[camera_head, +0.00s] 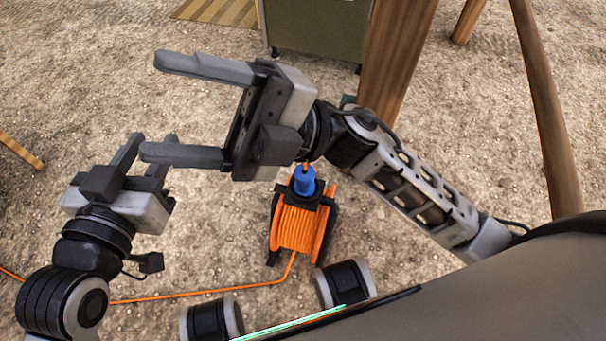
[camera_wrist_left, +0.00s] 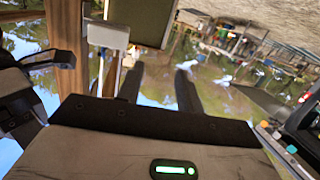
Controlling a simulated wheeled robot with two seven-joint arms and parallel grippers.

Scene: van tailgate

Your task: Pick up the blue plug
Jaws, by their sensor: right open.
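The blue plug (camera_head: 304,181) stands on top of the orange cable reel (camera_head: 297,227) on the ground, with a short orange cable end above it. My right gripper (camera_head: 154,106) is open and empty, its fingers pointing left; its body is above and left of the plug in the picture. My left gripper (camera_head: 151,138) is lower left, well left of the reel, partly behind the right gripper's lower finger. The left wrist view shows its two fingers (camera_wrist_left: 160,82) apart with nothing between them. The plug is not seen in that view.
An orange cable (camera_head: 200,294) runs from the reel across the ground to the left. A wooden post (camera_head: 395,55) and a green-grey box (camera_head: 318,28) stand behind. A striped mat (camera_head: 222,10) lies at the top. Gravelly ground around the reel is mostly clear.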

